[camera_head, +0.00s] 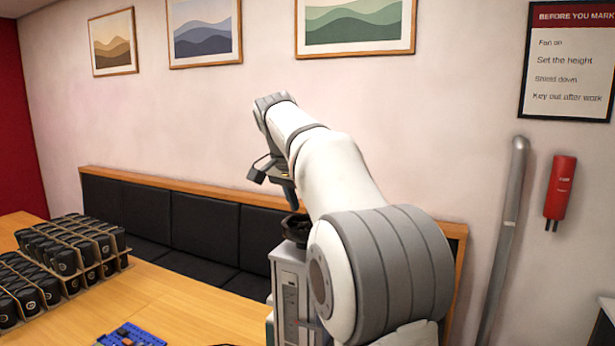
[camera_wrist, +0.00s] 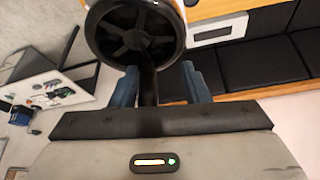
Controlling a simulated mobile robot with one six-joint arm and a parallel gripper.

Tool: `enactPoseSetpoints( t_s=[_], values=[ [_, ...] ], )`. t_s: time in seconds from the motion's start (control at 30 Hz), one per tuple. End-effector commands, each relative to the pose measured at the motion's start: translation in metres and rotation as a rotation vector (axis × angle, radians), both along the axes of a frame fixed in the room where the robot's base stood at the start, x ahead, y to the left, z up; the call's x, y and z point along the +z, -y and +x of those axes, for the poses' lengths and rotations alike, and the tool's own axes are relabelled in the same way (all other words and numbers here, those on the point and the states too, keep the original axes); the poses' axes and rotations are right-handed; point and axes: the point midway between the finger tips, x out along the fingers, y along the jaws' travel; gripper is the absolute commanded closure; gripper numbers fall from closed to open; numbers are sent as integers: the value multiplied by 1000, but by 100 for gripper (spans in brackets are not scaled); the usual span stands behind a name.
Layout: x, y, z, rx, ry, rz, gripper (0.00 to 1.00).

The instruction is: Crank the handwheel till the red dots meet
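The black handwheel (camera_head: 296,227) sits on top of a grey column (camera_head: 290,285), partly hidden by my arm in the head view. In the wrist view the handwheel (camera_wrist: 135,32) fills the top middle, with its spokes and rim showing. A dark upright handle (camera_wrist: 148,88) shows between my fingers, nearer the left one. My gripper (camera_wrist: 160,72) has its two blue fingers apart, with a gap to the right of the handle. In the head view my gripper (camera_head: 280,180) is just above the handwheel.
A wooden table (camera_head: 190,312) holds racks of black cups (camera_head: 62,258) and a blue tray (camera_head: 131,336). A black padded bench (camera_head: 205,228) runs along the wall behind. A grey pipe (camera_head: 508,225) and red extinguisher (camera_head: 560,188) are on the wall at right.

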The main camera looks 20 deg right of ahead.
Motion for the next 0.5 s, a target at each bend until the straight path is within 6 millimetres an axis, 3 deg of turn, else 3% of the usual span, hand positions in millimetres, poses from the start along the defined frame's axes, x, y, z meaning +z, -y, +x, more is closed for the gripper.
enactPoseSetpoints(
  t_s=[0.5],
  values=[
    [0, -17, -1, 567, 1, 2, 60]
  ],
)
